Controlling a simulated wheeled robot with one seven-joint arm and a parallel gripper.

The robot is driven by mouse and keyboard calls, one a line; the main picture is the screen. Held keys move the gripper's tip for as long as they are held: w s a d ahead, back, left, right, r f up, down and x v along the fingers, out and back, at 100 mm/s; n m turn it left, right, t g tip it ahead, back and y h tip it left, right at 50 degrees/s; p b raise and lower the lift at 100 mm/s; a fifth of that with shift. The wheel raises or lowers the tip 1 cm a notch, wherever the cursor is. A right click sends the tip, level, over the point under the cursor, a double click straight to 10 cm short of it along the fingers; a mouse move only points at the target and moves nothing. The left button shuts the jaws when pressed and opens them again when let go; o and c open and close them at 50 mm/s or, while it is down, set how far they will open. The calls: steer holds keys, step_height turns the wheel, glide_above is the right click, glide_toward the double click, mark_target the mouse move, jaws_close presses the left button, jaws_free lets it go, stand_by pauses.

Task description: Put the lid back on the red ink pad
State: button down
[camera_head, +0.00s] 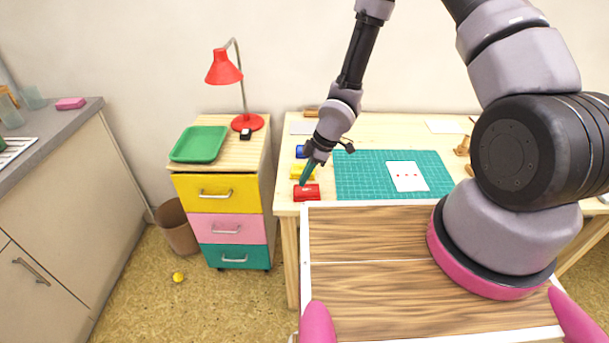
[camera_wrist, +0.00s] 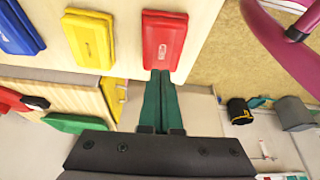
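The red ink pad (camera_head: 306,192) lies at the front left corner of the wooden table. In the wrist view the red pad (camera_wrist: 164,38) shows a red top with a small pale label, and its lid seems to lie flat over it; the seam is too small to judge. My gripper (camera_head: 304,183) points down at the pad. In the wrist view its two green fingers (camera_wrist: 160,74) are together, with no clear gap and nothing seen between them. Their tips are at the pad's edge; I cannot tell whether they touch it.
A yellow pad (camera_head: 302,173) and a blue pad (camera_head: 299,151) lie in a row behind the red one. A green cutting mat (camera_head: 350,188) with a white card (camera_head: 407,176) is to the right. A drawer cabinet (camera_head: 222,193) stands left, across a gap.

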steer(key=shift+f, duration=0.9)
steer(key=shift+r, duration=0.1)
step_height(320, 180, up, 7)
stand_by(1.0)
steer(key=shift+d, duration=0.1)
